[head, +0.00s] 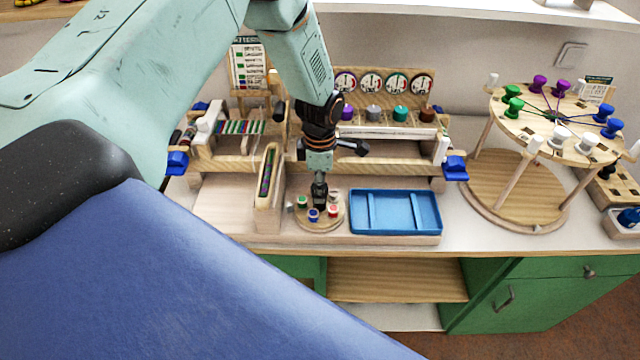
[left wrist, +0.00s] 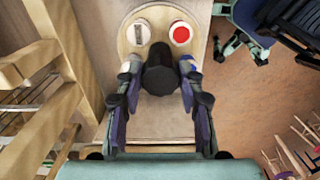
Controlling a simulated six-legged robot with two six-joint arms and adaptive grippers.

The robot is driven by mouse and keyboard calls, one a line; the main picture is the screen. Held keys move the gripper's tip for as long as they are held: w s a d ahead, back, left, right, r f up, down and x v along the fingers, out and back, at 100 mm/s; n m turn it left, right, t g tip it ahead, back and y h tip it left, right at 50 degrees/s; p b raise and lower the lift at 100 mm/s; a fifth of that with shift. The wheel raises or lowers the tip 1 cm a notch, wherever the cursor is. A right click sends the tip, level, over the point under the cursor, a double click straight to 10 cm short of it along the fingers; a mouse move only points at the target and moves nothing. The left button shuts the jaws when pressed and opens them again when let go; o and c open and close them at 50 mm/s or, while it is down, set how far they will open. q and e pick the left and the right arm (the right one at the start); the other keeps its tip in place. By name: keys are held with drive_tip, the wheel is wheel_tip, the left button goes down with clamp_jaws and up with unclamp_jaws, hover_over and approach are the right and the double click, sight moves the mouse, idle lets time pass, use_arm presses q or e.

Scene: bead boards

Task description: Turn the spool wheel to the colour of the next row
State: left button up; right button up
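The spool wheel (head: 303,221) is a small round wooden disc on the bench, carrying green (head: 302,201), blue (head: 313,215), red (head: 333,211) and pale spools. In the left wrist view the red spool (left wrist: 180,33) and a grey-white spool (left wrist: 138,33) show beyond a dark central knob (left wrist: 160,75). My left gripper (head: 319,190) points down over the wheel's middle. Its fingers stand close on both sides of the knob; I cannot tell whether they press on it. A pattern card (head: 249,65) with coloured rows stands behind, too small to read. My right gripper is not in view.
A wooden holder (head: 268,190) stands close left of the wheel, and a blue tray (head: 395,212) lies close right. Behind are a bead loom (head: 235,165) and dials (head: 384,83). A tall round spool stand (head: 515,205) is at the right.

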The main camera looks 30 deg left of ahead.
use_arm(q)
drive_tip(key=shift+r, duration=0.1)
drive_tip(key=shift+c, duration=2.7)
drive_tip(key=shift+m, duration=0.3)
drive_tip(key=m+p, duration=0.1)
drive_tip(key=m, duration=0.3)
drive_tip(key=shift+w+r, duration=0.1)
drive_tip(key=m, duration=0.4)
drive_tip(key=shift+p, duration=0.35)
drive_tip(key=m, duration=0.5)
drive_tip(key=shift+a, duration=0.1)
drive_tip(key=shift+m, duration=0.3)
drive_tip(key=shift+w, duration=0.1)
